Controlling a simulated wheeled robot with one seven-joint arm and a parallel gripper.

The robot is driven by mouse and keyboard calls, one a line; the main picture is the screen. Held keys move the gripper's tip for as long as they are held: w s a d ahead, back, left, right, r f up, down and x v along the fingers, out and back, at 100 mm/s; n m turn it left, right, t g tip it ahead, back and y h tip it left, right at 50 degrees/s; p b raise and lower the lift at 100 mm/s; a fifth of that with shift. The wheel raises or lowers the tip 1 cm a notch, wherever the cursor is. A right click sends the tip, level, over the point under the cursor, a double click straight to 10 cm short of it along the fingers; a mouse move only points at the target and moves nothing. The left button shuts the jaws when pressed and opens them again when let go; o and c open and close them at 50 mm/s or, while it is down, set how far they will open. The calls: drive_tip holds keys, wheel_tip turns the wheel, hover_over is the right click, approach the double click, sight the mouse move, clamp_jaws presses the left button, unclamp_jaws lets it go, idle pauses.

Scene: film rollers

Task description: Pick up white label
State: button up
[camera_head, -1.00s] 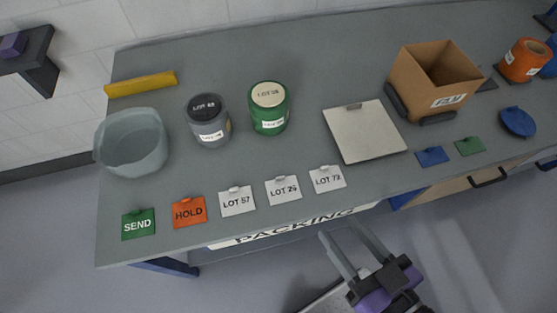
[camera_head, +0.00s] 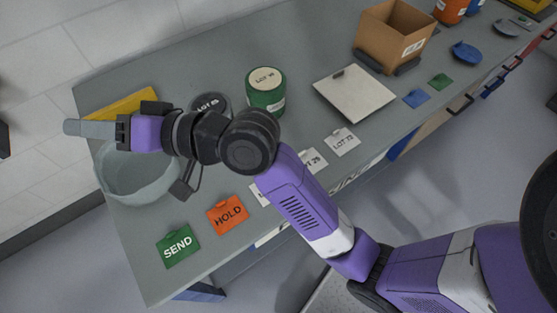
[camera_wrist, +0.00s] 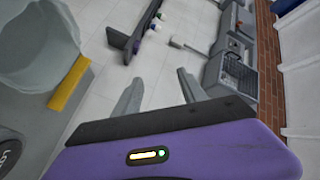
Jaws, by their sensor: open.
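White labels lie along the front of the grey table. The LOT 72 label (camera_head: 342,141) is in clear view, and the LOT 26 label (camera_head: 315,159) is partly behind my arm. A third white label (camera_head: 258,194) is mostly hidden by my arm. My gripper (camera_head: 72,128) is held out over the left end of the table, past the grey bowl, pointing left. It is empty. In the wrist view my gripper (camera_wrist: 158,88) shows two fingers apart over the floor, with no label between them.
A grey bowl (camera_head: 135,190) and a yellow bar (camera_head: 120,104) are below my gripper. An orange HOLD card (camera_head: 228,215), a green SEND card (camera_head: 178,245), a green canister (camera_head: 266,98), a dark-lidded canister (camera_head: 213,104), a pale plate (camera_head: 354,95) and a cardboard box (camera_head: 393,38) share the table.

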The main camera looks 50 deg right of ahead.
drive_tip(key=d+f+n+g, duration=0.3)
drive_tip(key=f+g, duration=0.1)
drive_tip(key=m+g+h+b, duration=0.2)
drive_tip(key=g+h+b, duration=0.1)
drive_tip(key=g+h, duration=0.7)
hover_over(303, 153)
drive_tip(key=shift+g+y, duration=0.5)
drive_tip(key=f, duration=1.8)
drive_tip(key=shift+d, duration=0.25)
drive_tip(key=shift+f, duration=0.8)
drive_tip(key=shift+a+f+p, duration=0.15)
drive_tip(key=shift+f, duration=1.3)
drive_tip(key=shift+a+f+p, duration=0.1)
drive_tip(key=shift+f+p, duration=0.05)
drive_tip(key=shift+f, duration=1.25)
clamp_jaws()
